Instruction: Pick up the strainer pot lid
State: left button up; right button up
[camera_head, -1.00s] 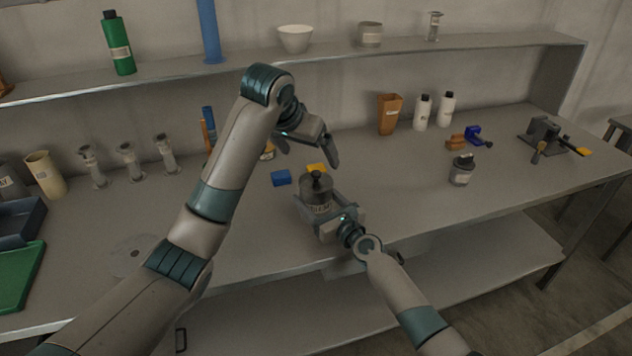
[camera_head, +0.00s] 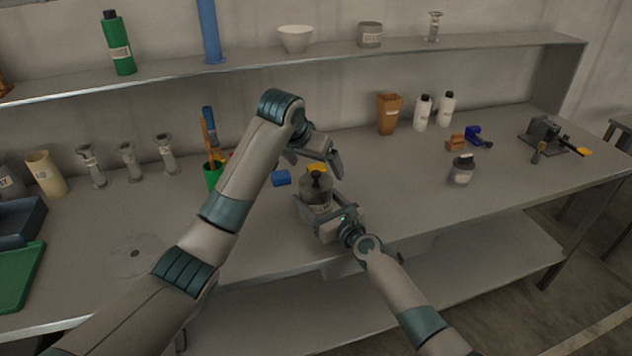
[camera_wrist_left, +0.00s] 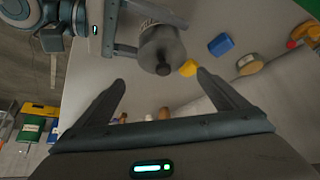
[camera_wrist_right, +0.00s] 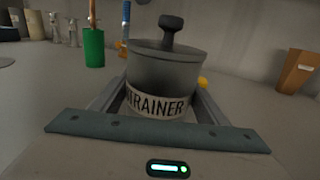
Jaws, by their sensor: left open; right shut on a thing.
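The strainer pot (camera_head: 317,200) is a grey pot with a label reading "TRAINER" in the right wrist view (camera_wrist_right: 160,88). Its lid (camera_wrist_right: 168,48) is on top, with a dark knob (camera_wrist_right: 171,23). My right gripper (camera_head: 322,212) is shut on the pot, with a finger on each side of its body. My left gripper (camera_head: 318,165) is open and empty, above and just behind the pot in the head view. In the left wrist view the pot and lid (camera_wrist_left: 161,50) lie beyond the open fingers (camera_wrist_left: 160,85), apart from them.
A blue block (camera_head: 281,178) and a yellow object (camera_head: 317,168) lie behind the pot. A green cup (camera_head: 212,177) with tools stands to the left. A labelled jar (camera_head: 462,170) stands to the right. The bench front (camera_head: 440,205) is clear right of the pot.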

pick_arm(q)
jog(key=w+f, duration=0.1)
jog(key=f, duration=0.2)
jog(key=shift+w+f, duration=0.15)
jog(key=shift+w, duration=0.25)
jog(key=shift+w+d+f, duration=0.2)
jog(key=shift+w+f, duration=0.15)
jog(key=shift+f, duration=0.25)
jog(key=shift+c, duration=0.4)
jog(key=c, duration=1.1)
jog(key=shift+r, duration=0.1)
notch_tip(320, 180, up, 10)
jog(key=shift+f, duration=0.1)
notch_tip(320, 180, up, 5)
send_over(316, 172)
